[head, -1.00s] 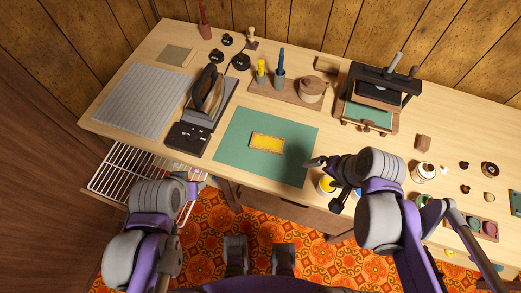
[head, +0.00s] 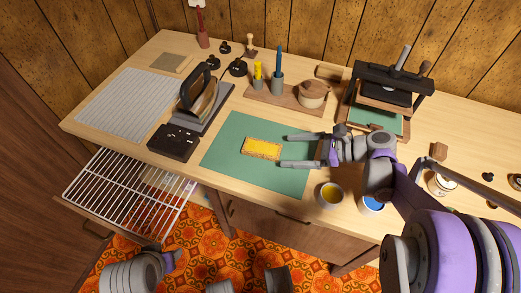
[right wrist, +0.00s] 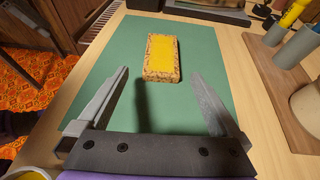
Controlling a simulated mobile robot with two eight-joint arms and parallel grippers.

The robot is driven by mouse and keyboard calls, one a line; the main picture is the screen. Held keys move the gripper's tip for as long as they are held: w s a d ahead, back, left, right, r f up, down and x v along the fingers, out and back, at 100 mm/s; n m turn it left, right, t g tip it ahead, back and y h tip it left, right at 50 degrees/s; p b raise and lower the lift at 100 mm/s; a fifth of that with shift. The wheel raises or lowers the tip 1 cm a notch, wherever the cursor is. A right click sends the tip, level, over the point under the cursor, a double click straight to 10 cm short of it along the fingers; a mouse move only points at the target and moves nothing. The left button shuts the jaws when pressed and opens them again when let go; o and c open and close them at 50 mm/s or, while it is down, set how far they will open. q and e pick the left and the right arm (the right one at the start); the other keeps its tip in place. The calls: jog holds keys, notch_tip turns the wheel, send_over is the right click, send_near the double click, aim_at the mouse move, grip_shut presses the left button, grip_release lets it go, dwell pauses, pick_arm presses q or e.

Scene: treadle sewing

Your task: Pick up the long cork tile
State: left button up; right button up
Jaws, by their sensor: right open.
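The long cork tile (head: 262,148) lies flat on the green mat (head: 226,133). Its top is yellow and its cork edge is speckled brown. In the right wrist view the tile (right wrist: 161,58) lies ahead of the fingertips, between their lines, with its long side pointing away. My right gripper (head: 283,151) is open and empty just right of the tile, low over the mat, its fingers pointing at the tile. The right gripper also shows in the wrist view (right wrist: 160,80), with nothing between its fingers. My left gripper (head: 172,262) is at the lower left, off the table; its fingers are not clear.
Two small cups, one yellow (head: 330,195) and one blue (head: 372,204), stand near the front edge below my right gripper. A wire rack (head: 132,190) juts out at left.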

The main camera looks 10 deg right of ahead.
aim_at(268, 149)
jog(key=b+x, duration=0.1)
jog(key=x, duration=0.5)
jog(key=shift+w+r, duration=0.15)
jog(key=c, duration=1.3)
